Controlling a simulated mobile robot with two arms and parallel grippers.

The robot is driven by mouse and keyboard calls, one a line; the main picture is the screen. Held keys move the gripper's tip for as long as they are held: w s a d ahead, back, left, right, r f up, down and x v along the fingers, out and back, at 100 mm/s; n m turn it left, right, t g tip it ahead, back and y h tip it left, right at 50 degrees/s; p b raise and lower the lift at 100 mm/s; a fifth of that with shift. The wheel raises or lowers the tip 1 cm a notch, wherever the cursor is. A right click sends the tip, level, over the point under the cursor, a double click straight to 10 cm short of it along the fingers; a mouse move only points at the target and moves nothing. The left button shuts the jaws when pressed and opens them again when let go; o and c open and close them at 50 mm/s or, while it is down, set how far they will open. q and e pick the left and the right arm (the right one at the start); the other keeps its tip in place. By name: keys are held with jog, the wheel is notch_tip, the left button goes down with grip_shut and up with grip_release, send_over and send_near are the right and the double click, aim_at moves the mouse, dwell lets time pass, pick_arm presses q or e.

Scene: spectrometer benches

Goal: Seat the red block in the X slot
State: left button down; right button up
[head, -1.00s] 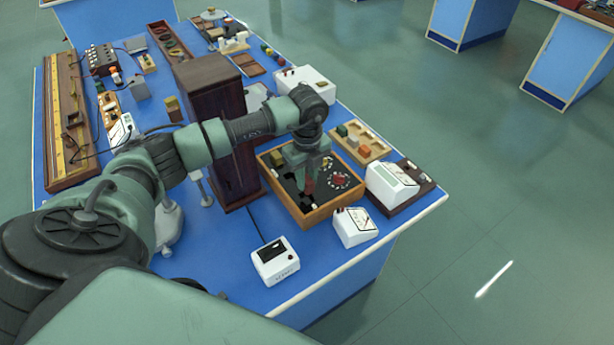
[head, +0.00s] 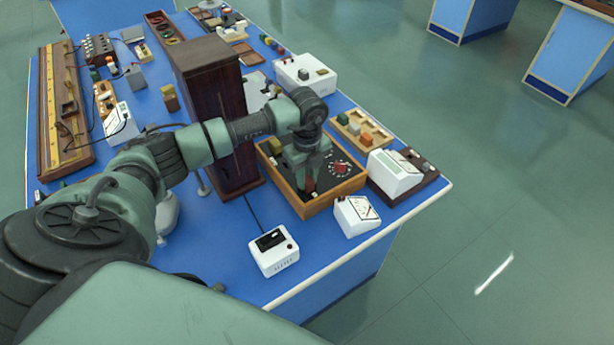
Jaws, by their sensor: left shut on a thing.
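My left gripper (head: 307,187) points down over the black panel in an open wooden box (head: 330,207). It is shut on a small red block (head: 309,183), mostly hidden by the fingers. The block is low, close to the panel; I cannot tell whether it touches it. The X slot cannot be made out, and the gripper covers part of the panel. A red dial (head: 340,168) with white marks around it is on the panel to the right of the gripper. My right gripper is not in view.
A tall dark wooden cabinet (head: 222,125) stands close left of the box. Behind the box is a wooden rack (head: 345,122) with coloured blocks. White meters (head: 356,217) (head: 395,175) stand to the right, and a white switch box (head: 273,252) in front. Blue bench top is free near the front edge.

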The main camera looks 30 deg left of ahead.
pick_arm(q)
jog(key=c, duration=1.1)
grip_release()
jog(key=shift+c, duration=0.2)
notch_tip(320, 180, up, 7)
jog(key=shift+w+f+b, duration=0.1)
jog(key=shift+f+b, duration=0.05)
jog(key=shift+b, duration=0.8)
jog(key=shift+r, duration=0.55)
